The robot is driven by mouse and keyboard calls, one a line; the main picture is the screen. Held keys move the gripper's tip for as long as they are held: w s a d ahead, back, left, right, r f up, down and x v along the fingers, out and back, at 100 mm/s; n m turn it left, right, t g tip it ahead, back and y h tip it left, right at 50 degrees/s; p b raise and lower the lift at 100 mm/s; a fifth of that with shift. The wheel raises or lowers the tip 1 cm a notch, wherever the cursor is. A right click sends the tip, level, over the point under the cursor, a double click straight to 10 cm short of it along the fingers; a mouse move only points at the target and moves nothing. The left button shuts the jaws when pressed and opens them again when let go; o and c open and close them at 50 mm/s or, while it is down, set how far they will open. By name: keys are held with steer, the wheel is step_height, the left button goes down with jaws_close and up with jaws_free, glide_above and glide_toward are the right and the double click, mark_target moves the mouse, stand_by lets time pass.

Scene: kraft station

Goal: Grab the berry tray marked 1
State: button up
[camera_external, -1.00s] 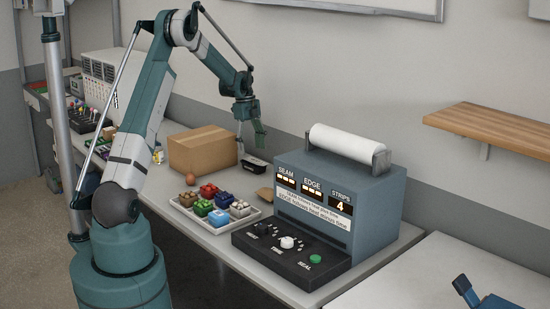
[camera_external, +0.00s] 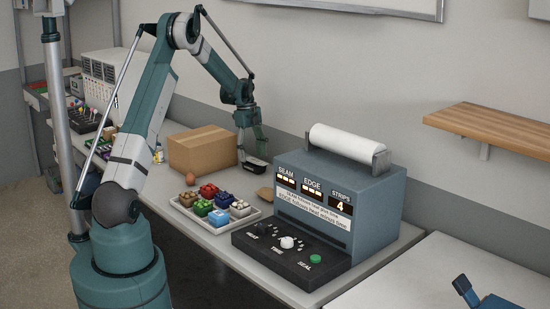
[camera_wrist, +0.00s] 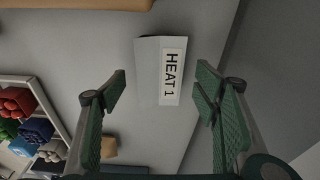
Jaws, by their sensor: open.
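A cardboard box (camera_external: 203,150) stands close to the left. A white tray (camera_external: 225,228) of several coloured baskets lies in front. A blue-grey sealing machine (camera_external: 375,215) with a white roll stands to the right. A small brown piece (camera_external: 265,194) lies near it. The wall is close behind.

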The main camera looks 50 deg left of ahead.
mark_target(254, 162)
steer(key=shift+d+f, duration=0.25)
steer(key=shift+f, duration=0.9)
steer(key=shift+d+f, duration=0.2)
steer(key=shift+f, duration=0.9)
steer(key=c, duration=1)
steer(key=shift+r, duration=0.15)
steer(key=shift+c, duration=0.2)
step_height(254, 162, up, 10)
steer(key=shift+f, duration=0.1)
